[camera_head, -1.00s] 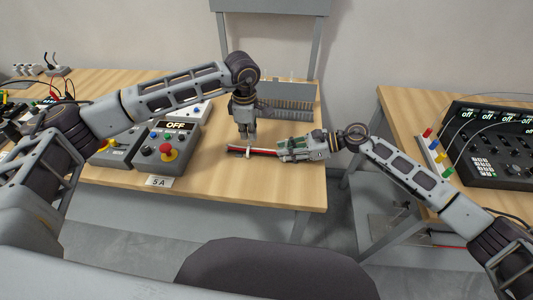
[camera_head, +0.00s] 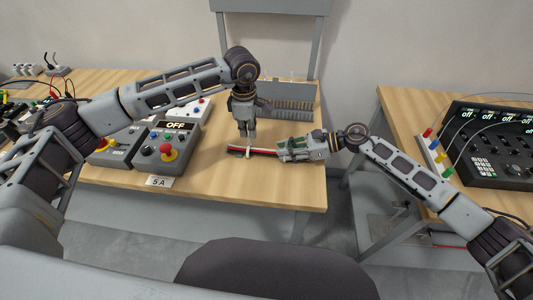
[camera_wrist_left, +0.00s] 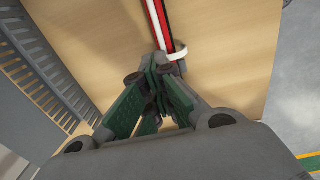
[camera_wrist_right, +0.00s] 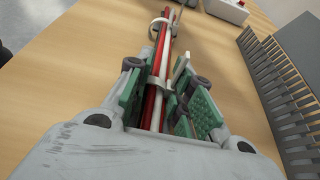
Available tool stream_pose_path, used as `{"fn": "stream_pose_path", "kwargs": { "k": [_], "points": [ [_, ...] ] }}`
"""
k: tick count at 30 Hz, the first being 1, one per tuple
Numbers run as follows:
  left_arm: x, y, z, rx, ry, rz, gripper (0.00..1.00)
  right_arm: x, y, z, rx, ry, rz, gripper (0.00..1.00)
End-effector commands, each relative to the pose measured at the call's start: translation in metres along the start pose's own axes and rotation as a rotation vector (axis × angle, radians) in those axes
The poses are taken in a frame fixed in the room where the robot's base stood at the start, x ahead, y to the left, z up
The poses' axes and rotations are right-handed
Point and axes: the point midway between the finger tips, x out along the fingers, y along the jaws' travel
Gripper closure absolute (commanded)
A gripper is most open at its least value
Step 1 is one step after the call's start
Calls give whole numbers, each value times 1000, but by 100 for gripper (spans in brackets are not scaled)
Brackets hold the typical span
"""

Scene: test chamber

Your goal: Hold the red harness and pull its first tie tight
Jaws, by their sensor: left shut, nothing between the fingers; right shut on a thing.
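The red harness (camera_head: 264,152), a bundle of red, white and dark wires, lies along the front part of the wooden table. My right gripper (camera_head: 281,150) is shut around its right part; the right wrist view shows the wires (camera_wrist_right: 152,112) between the fingers. A white tie (camera_wrist_right: 159,22) loops the bundle further out, and another pale band (camera_wrist_right: 157,83) is close to the fingertips. My left gripper (camera_head: 246,143) points down above the harness, shut and empty. In the left wrist view its fingertips (camera_wrist_left: 161,62) are beside a white tie (camera_wrist_left: 178,52); contact is unclear.
A grey slotted rack (camera_head: 288,94) stands behind the grippers. Control boxes, one with a red knob (camera_head: 168,152) and an OFF display, are on the left. A label reads 5 A (camera_head: 159,182). The table's front right is clear. A second table (camera_head: 400,112) with a console is on the right.

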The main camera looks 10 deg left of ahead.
Motion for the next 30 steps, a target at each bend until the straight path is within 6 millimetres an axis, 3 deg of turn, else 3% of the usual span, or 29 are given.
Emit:
{"fn": "stream_pose_path", "kwargs": {
  "k": [30],
  "points": [
    [-11,0,0,0,-1,1,100,0,0,-1,0,1,0,100]
  ]
}}
